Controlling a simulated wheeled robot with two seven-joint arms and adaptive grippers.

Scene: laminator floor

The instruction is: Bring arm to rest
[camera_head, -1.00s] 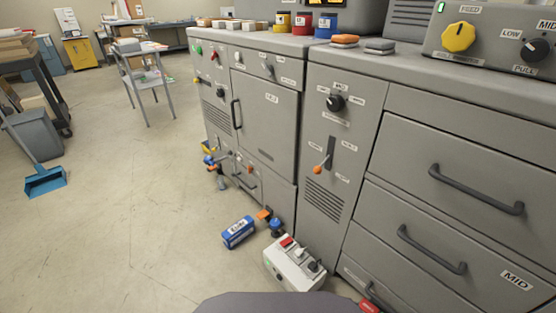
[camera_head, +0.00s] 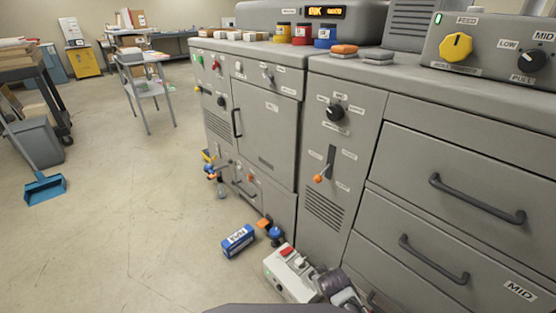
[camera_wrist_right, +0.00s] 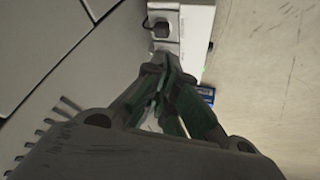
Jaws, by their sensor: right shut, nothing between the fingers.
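My right gripper (camera_wrist_right: 160,70) is shut and empty in the right wrist view, its dark fingers pointing toward a white box with a black plug. Part of my right arm or gripper (camera_head: 338,286) shows at the bottom of the head view, in front of the lower grey cabinet and just right of the white power box (camera_head: 291,272). Whether it touches the box or the cabinet I cannot tell. The white box also shows in the right wrist view (camera_wrist_right: 196,32). My left gripper is not in view.
The grey machine (camera_head: 262,120) with doors, knobs and drawers fills the right side. A blue box (camera_head: 237,241) lies on the floor beside the white power box. A blue dustpan (camera_head: 45,188) and a grey bin (camera_head: 36,145) stand at left. The floor between is clear.

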